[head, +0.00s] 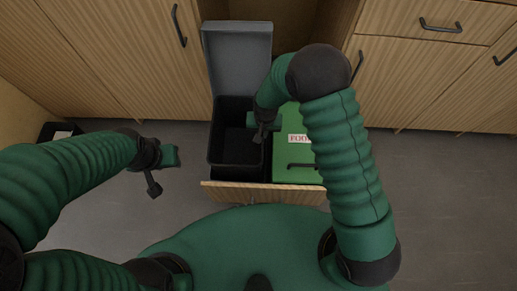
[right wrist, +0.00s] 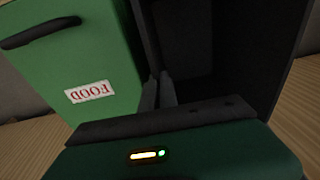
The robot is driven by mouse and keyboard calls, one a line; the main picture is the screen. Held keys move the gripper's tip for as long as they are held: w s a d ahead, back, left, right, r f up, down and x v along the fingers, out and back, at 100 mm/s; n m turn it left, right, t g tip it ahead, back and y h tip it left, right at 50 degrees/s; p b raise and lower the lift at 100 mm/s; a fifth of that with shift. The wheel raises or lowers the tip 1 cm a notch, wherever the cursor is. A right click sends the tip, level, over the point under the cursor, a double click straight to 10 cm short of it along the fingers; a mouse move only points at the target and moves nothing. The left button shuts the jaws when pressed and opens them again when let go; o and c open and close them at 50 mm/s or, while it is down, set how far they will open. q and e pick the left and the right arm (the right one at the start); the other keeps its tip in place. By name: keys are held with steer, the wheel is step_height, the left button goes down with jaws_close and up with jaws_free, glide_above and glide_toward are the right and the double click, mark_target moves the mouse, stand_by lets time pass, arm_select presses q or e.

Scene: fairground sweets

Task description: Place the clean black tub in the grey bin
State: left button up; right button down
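The grey bin (head: 238,58) stands in the pulled-out cupboard drawer with its lid raised, and its inside looks black. My right gripper (head: 262,134) is over the bin's right side, beside the green bin. In the right wrist view its two dark fingers (right wrist: 159,92) are close together with nothing seen between them, in front of the bin's dark opening (right wrist: 215,45). My left gripper (head: 154,186) hangs over the floor left of the drawer, and its opening is unclear. I cannot make out a separate black tub in the bin's dark inside.
A green bin (head: 290,160) with a closed lid, a handle and a FOOD label stands right beside the grey one. The wooden drawer front (head: 265,193) is nearest me. A small dark container (head: 47,133) with something pale sits at far left. Floor at right is clear.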

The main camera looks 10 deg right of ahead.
step_height(320, 180, down, 10)
steer(key=b, duration=0.3)
steer(key=shift+f, duration=0.15)
steer(key=c, duration=1.6)
jaws_free()
steer(key=shift+c, duration=0.2)
